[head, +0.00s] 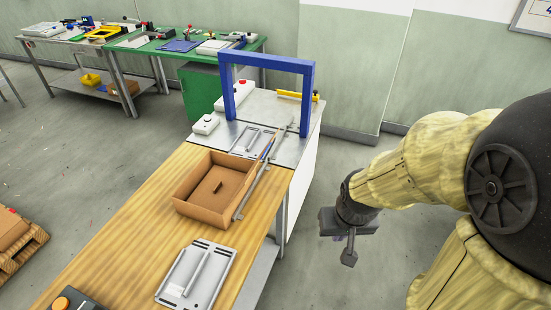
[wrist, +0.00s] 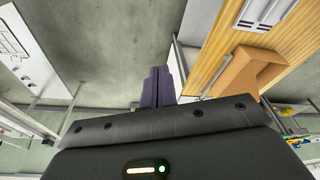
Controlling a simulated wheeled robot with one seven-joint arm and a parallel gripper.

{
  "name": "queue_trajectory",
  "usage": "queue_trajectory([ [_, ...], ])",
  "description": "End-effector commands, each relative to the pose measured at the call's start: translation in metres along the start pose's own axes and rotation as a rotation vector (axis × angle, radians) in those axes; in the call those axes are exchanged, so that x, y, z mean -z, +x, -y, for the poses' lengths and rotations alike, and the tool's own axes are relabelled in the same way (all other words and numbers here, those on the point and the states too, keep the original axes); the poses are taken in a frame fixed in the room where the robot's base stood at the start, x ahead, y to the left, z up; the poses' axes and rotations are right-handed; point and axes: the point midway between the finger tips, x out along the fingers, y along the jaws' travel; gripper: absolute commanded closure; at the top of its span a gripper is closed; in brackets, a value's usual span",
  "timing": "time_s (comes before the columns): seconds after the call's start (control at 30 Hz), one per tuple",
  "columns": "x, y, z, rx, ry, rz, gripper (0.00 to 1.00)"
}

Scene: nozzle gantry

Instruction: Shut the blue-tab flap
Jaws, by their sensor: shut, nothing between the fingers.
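An open brown cardboard box (head: 184,207) sits on the wooden table. I see a dark slot-like mark on the brown surface inside it. A thin blue strip (head: 268,148) shows by the metal rail at the box's far right; I cannot tell if it is the tab of the flap. No flap with a blue tab can be made out clearly. My gripper (head: 348,257) hangs over the floor, right of the table and apart from the box. In the wrist view its dark fingers (wrist: 158,84) are together and empty, and the box (wrist: 238,72) shows to their right.
A blue gantry frame (head: 266,58) stands on the grey bench section behind the box. A grey plate with a handle (head: 226,252) lies on the wooden table (head: 120,236) at the front. A metal rail (head: 252,190) runs along the box's right side. Floor right of the table is clear.

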Motion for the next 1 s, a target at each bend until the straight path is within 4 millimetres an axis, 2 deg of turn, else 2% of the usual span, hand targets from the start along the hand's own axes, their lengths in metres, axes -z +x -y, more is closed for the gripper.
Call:
queue_trajectory([
  [0.13, 0.004, 0.006, 0.0, -0.001, 0.016, -0.019, 1.0],
  [0.27, 0.022, 0.028, 0.0, 0.002, 0.08, -0.094, 1.0],
  [0.53, 0.091, 0.092, 0.012, 0.114, 0.349, -0.398, 1.0],
  [0.8, 0.15, 0.137, 0.039, 0.416, 0.637, -0.664, 1.0],
  [1.0, 0.178, 0.158, 0.06, 0.739, 0.845, -0.784, 1.0],
])
